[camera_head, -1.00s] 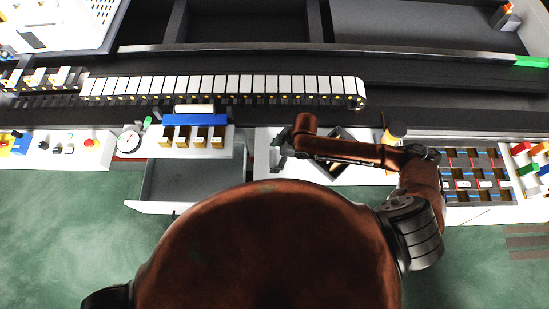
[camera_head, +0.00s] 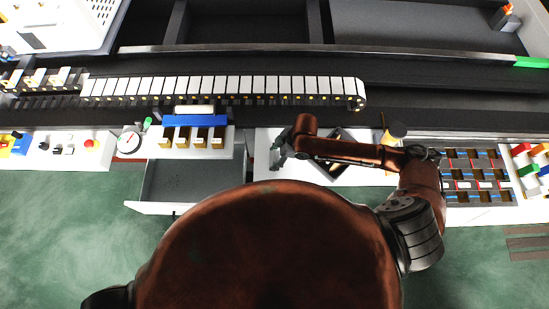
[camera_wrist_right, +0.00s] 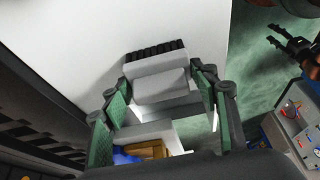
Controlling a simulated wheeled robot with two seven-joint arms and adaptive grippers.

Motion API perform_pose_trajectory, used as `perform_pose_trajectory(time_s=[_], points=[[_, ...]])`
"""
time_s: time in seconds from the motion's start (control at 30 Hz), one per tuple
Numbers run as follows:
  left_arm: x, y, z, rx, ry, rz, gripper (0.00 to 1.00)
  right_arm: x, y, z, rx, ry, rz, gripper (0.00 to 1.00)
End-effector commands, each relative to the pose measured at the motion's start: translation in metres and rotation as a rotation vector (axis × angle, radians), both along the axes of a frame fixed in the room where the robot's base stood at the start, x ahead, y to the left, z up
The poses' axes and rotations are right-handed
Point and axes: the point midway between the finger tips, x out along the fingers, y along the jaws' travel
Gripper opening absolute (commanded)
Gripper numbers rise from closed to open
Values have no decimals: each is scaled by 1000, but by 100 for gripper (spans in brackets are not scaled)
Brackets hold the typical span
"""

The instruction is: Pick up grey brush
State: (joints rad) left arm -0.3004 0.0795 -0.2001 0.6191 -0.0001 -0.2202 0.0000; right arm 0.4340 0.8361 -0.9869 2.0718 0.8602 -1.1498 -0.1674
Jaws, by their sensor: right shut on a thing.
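The grey brush (camera_wrist_right: 160,78) is a grey block with a row of black bristles along its far edge in the right wrist view. My right gripper (camera_wrist_right: 162,90) has its green-padded fingers on both sides of the brush and is shut on it. In the head view the right gripper (camera_head: 279,150) is over the left part of the white worktop, and the brush is too small and covered to make out there. My left gripper does not show in the head view.
An open grey drawer (camera_head: 190,182) lies left of the white worktop (camera_head: 263,165). A dark jointed part (camera_wrist_right: 293,44) shows at the wrist view's upper right.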

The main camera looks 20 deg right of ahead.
Motion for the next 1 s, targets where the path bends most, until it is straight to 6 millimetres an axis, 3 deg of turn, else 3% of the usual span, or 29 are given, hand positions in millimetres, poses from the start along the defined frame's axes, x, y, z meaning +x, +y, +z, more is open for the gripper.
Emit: perform_pose_trajectory(time_s=[0.17,0.37,0.6,0.7,0.8,1.0], points=[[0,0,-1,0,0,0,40,1,0,6,0,-2,0,29],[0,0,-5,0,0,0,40,0,0,34,0,-4,3,29],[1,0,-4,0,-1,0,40,-49,9,91,1,-4,5,29],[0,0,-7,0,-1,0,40,-77,14,102,2,1,5,29],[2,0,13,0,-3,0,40,-100,18,118,2,3,2,29],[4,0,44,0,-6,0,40,-118,21,127,2,3,-2,29]])
